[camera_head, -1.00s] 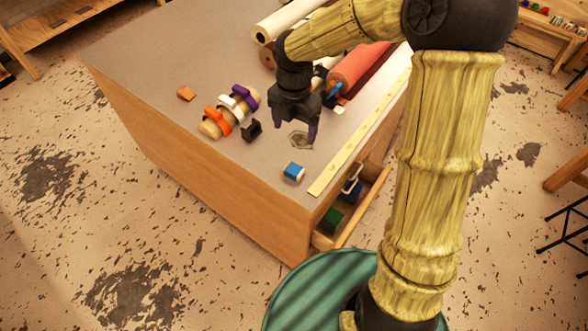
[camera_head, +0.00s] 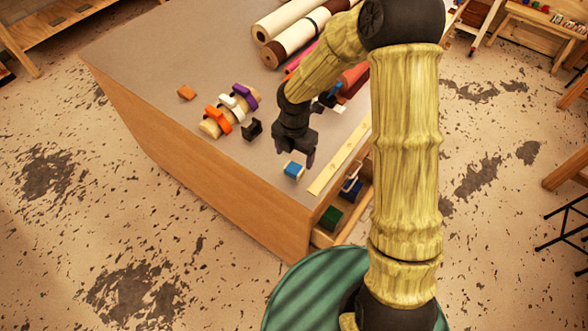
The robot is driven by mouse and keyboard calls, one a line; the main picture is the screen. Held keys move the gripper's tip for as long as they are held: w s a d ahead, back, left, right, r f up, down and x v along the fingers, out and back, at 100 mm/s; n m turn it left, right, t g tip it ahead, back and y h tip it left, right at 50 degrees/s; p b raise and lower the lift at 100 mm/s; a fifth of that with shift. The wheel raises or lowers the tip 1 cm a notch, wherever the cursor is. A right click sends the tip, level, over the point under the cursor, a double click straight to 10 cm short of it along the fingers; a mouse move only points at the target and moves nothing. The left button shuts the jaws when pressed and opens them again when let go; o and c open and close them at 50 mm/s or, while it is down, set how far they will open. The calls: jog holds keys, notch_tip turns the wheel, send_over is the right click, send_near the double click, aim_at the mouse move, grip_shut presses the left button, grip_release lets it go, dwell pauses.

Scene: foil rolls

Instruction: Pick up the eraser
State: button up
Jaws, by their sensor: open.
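A small block with a blue top and a pale end, which looks like the eraser (camera_head: 293,170), lies on the grey tabletop near the front right corner. My gripper (camera_head: 294,155) is open and empty, pointing down just behind and above this block in the picture. Its fingers appear apart from the block, though the exact height gap is hard to tell. No part of the block is clearly hidden.
A black holder (camera_head: 251,129), clamps on a wooden piece (camera_head: 209,128) and an orange block (camera_head: 186,93) lie left. Rolls (camera_head: 290,45) lie behind.

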aim_at(294, 167)
jog(key=shift+f, duration=0.6)
jog(key=shift+s+a+f+p, duration=0.1)
jog(key=shift+f+p, duration=0.25)
jog(key=shift+f, duration=1)
jog(key=shift+s+f+p, duration=0.1)
jog(key=shift+f+p, duration=0.25)
jog(key=shift+f, duration=0.95)
jog(key=c, duration=1.1)
jog(key=shift+r, duration=0.1)
